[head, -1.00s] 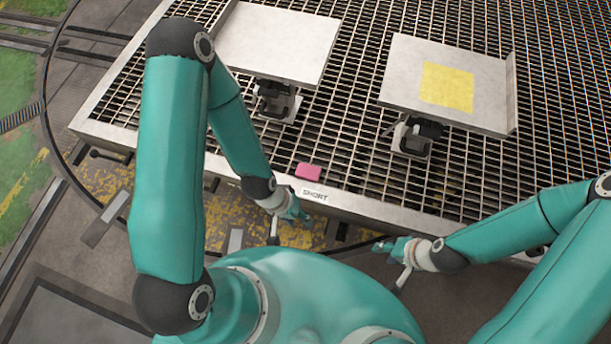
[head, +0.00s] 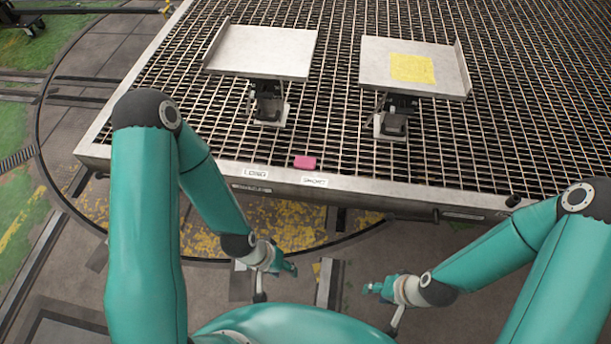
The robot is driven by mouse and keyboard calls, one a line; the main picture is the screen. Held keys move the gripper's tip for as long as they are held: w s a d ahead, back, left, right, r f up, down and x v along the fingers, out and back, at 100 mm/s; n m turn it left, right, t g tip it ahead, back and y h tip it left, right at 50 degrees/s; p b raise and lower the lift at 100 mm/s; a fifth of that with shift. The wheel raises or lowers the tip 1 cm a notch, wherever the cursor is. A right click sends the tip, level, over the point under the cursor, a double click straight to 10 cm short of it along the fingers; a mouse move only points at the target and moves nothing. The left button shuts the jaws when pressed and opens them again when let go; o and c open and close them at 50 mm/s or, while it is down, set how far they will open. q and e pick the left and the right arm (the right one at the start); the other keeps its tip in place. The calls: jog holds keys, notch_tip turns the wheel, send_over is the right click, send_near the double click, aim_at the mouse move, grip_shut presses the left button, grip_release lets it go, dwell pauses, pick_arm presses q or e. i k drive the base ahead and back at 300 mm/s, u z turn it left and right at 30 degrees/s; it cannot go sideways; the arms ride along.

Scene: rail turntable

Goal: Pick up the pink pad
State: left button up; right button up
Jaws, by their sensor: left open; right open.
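The pink pad (head: 305,162) is a small block lying on the front edge of the grated table (head: 330,190), just behind a white label. My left gripper (head: 285,268) is open and empty, below and in front of the table edge, a little left of the pad and apart from it. My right gripper (head: 372,288) is open and empty, in front of the table, to the right of the pad and further from it. The fingers of both grippers show small.
Two tilted plates on stands rise from the grating behind the pad: a bare left plate (head: 262,50) and a right plate (head: 375,68) with a yellow sheet (head: 412,68). Two white labels (head: 255,172) (head: 314,181) lie along the front rim. The grating around the pad is clear.

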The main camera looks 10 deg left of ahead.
aim_at(300, 162)
jog(key=z, duration=0.3)
jog(key=i, duration=0.95)
jog(key=u, duration=0.05)
